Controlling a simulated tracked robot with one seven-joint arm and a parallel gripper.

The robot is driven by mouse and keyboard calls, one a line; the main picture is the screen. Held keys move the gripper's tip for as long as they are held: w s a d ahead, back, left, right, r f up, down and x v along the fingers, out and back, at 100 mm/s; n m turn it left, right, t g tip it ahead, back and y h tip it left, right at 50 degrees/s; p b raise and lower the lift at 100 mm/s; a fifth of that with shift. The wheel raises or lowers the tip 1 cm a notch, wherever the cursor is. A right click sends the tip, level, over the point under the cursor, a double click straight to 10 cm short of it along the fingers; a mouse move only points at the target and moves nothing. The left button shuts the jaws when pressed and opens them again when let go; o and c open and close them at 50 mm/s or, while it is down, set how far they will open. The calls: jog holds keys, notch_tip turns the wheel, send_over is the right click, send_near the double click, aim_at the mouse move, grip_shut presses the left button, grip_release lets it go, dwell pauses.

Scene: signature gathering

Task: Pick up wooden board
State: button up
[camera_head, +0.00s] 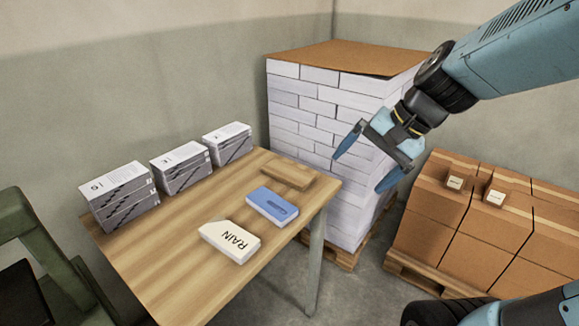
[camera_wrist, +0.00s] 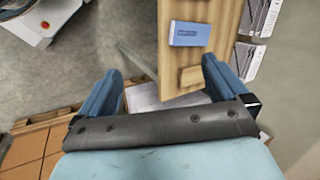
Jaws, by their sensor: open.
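The wooden board (camera_head: 287,175) is a small flat brown block lying on the far right corner of the wooden table (camera_head: 165,265). In the wrist view the wooden board (camera_wrist: 193,77) lies at the table's end, partly hidden by a finger of my gripper. My gripper (camera_head: 363,168) is open, with blue fingers spread and nothing between them. It hangs to the right of the table and above the board, apart from it. In the wrist view my gripper (camera_wrist: 161,66) straddles the table edge.
A blue box (camera_head: 272,204) and a white box marked RAIN (camera_head: 230,241) lie near the board. Several paper stacks (camera_head: 181,167) line the table's back edge. A tall stack of white bundles (camera_head: 305,105) stands close behind. Cardboard boxes (camera_head: 475,225) sit on a pallet at right.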

jog(key=w+a+f+m+y, duration=0.4)
jog(key=w+a+m, duration=0.1)
jog(key=w, duration=0.1)
jog(key=m+t+y, duration=0.1)
jog(key=m+t, duration=0.5)
jog(key=m, duration=1)
send_near(293, 173)
jog(key=x, duration=0.4)
jog(key=shift+r, duration=0.2)
jog(key=shift+x, duration=2.7)
jog(key=shift+s+d+f, duration=0.1)
jog(key=c, duration=0.9)
